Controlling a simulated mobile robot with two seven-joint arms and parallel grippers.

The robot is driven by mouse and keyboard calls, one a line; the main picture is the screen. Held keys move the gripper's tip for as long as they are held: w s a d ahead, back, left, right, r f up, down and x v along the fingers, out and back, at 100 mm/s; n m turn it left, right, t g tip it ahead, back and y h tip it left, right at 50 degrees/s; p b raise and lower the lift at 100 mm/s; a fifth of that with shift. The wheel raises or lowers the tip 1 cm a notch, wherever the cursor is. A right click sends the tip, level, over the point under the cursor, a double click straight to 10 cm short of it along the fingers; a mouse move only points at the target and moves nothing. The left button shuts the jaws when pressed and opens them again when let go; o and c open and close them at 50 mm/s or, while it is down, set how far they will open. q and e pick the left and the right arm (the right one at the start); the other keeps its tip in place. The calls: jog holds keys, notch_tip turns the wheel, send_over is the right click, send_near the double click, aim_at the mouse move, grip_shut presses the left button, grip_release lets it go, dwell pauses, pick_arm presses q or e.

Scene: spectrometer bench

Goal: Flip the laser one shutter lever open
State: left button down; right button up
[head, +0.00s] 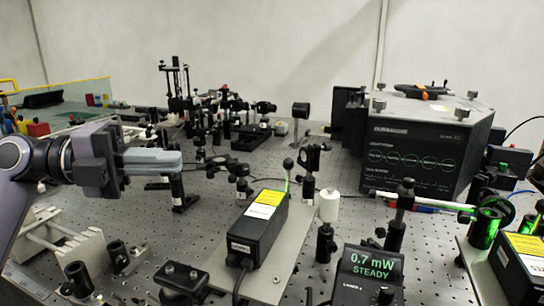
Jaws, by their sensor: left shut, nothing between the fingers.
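A black laser box (258,228) with a yellow and white label sits on a pale plate in the middle of the bench. A thin lever with a black ball knob (288,163) stands roughly upright at its far end, with a green glow along its stem. I cannot tell whether the shutter is open. A power meter (368,275) in front reads "0.7 mW STEADY". My left gripper (181,160) is shut and empty, pointing right, well left of the lever and apart from it. My right gripper is not in view.
A second labelled black laser (520,262) stands at the right edge, near a green-lit mount. A large dark instrument (430,140) fills the back right. Black optic posts crowd the back middle. A white cylinder on a post (328,206) stands right of the lever.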

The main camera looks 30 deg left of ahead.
pick_arm(q)
jog(key=shift+s, duration=0.15)
jog(key=p+x, duration=0.1)
jog(key=x, duration=1)
jog(key=shift+d+r, duration=0.1)
jog(key=shift+d, duration=0.1)
jog(key=shift+p+x, duration=0.45)
jog(key=shift+x, duration=0.8)
jog(key=shift+w, duration=0.2)
